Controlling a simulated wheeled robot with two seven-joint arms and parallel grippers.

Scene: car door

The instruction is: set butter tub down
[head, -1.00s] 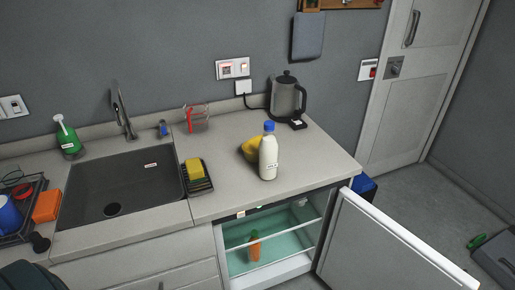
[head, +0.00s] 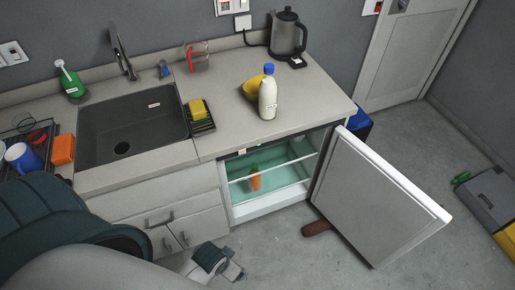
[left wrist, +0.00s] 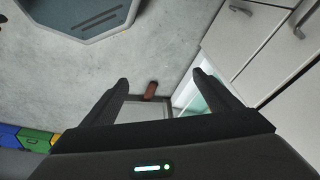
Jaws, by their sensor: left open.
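I cannot make out a butter tub in either view. My left gripper (head: 218,262) is low in front of the drawers, to the left of the open fridge. In the left wrist view its two fingers (left wrist: 160,77) are spread apart with nothing between them. The small fridge (head: 270,208) under the counter stands open, with an orange carrot-like item (head: 254,181) inside. A white bottle (head: 267,98) with a blue cap stands upright on the counter (head: 225,138), partly in front of a yellow item (head: 252,88). My right gripper is not in view.
The fridge door (head: 370,195) swings out over the floor to the right. A brown item (head: 316,228) lies on the floor by its lower edge. A kettle (head: 287,33), sponge (head: 197,108) and sink (head: 130,125) are on the counter. Its front right part is clear.

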